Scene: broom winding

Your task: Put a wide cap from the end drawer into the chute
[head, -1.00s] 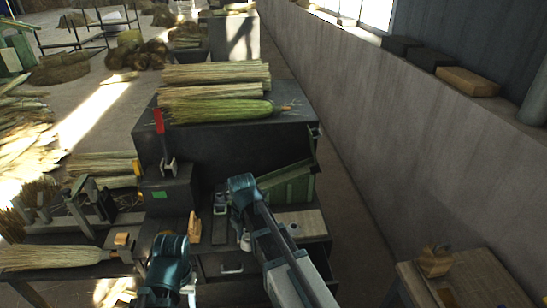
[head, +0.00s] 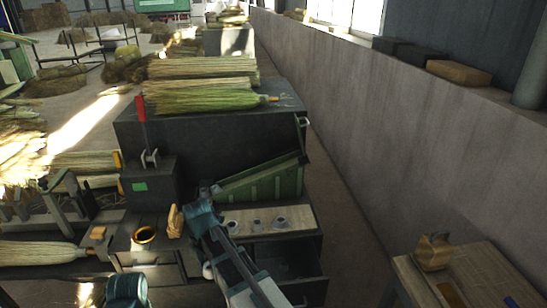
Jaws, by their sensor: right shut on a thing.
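My right gripper (head: 212,190) is at the upper left of the wooden board, by the low end of a tilted green chute (head: 262,186). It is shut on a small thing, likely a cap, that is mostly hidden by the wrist. An open dark drawer (head: 290,262) is under the right end of the bench, beside my right arm; its inside looks dark and its contents cannot be told. Several small grey caps or rings (head: 280,222) lie on the wooden board. My left arm shows only at the bottom left; its gripper is out of view.
A dark box with a red lever (head: 141,108) stands left of the chute. A wooden block (head: 175,222) and an orange-dark ring (head: 145,235) lie on the bench. Brooms (head: 205,94) lie on the cabinet behind. A grey wall (head: 390,150) bounds the right side.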

